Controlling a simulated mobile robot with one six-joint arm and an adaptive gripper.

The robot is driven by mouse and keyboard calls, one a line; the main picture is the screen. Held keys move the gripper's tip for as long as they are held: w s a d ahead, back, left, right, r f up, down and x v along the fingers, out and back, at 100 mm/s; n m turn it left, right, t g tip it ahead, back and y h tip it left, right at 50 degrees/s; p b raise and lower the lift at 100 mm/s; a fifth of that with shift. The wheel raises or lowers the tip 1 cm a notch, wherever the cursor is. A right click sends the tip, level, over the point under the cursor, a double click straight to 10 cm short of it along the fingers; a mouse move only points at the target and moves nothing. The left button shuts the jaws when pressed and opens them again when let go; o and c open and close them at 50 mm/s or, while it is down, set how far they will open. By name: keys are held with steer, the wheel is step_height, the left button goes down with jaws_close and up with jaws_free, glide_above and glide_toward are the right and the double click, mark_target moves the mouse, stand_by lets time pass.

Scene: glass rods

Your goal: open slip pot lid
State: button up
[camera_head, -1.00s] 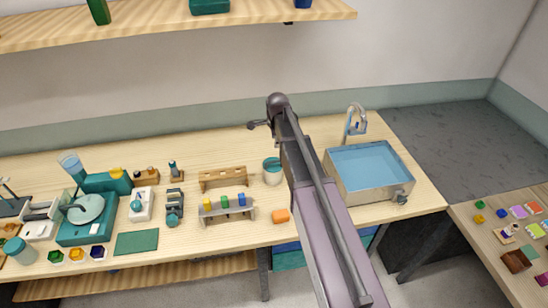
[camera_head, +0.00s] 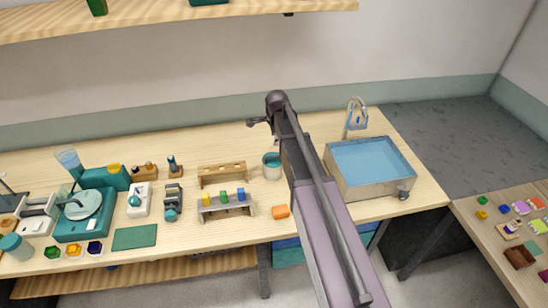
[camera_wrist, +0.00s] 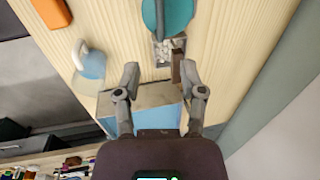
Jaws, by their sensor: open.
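A pale pot with a teal top (camera_head: 272,168) stands on the bench just left of my arm in the head view. I take it for the slip pot. A round teal top with a dark bar across it (camera_wrist: 176,14) shows at the upper edge of the wrist view and seems to be the same pot. My gripper (camera_wrist: 160,74) is open and empty, its fingers pointing toward that side, apart from the pot.
The water-filled sink (camera_head: 371,163) is right of my arm and lies below the fingers in the wrist view. A blue-and-white handled vessel (camera_wrist: 91,62), a small tray of white bits (camera_wrist: 163,50) and an orange block (camera_head: 281,212) are nearby. A wooden rack (camera_head: 222,174) stands left.

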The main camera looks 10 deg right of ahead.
mark_target(274, 156)
steer(key=shift+w+f+b, duration=0.35)
steer(key=shift+f+b, duration=1.4)
steer(key=shift+f, duration=0.1)
steer(key=shift+w+f+b, duration=0.4)
steer(key=shift+f+b, duration=1.4)
steer(key=shift+f, duration=0.1)
steer(key=shift+w+f+b, duration=0.35)
steer(key=shift+f+b, duration=1.4)
steer(key=shift+f, duration=0.1)
jaws_close()
